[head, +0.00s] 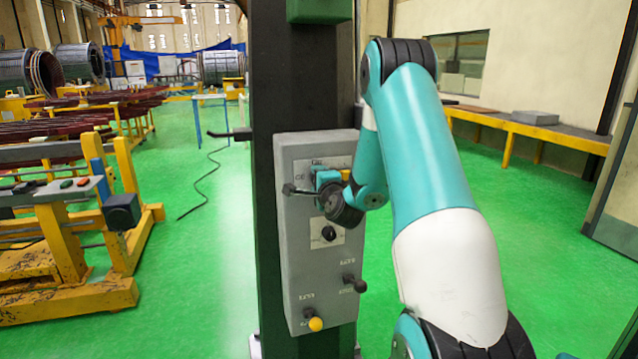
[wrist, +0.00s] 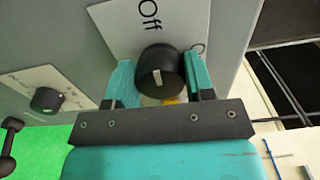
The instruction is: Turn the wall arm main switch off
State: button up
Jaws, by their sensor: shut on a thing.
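The grey control box (head: 300,262) hangs on a dark column. In the wrist view, the round black main switch knob (wrist: 161,73) sits on a white plate marked "Off" (wrist: 149,14). In the head view my gripper (head: 328,180) is at the upper part of the box and hides the knob.
A dark handle (head: 232,135) sticks out left of the column (head: 270,80).

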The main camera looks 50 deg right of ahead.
jog(key=shift+f, duration=0.1)
dwell(0.4)
jog(key=o, duration=0.9)
jog(key=shift+s+a, duration=0.1)
jog(key=b+v, duration=1.7)
jog(key=b, duration=0.3)
jog(key=shift+s, duration=0.15)
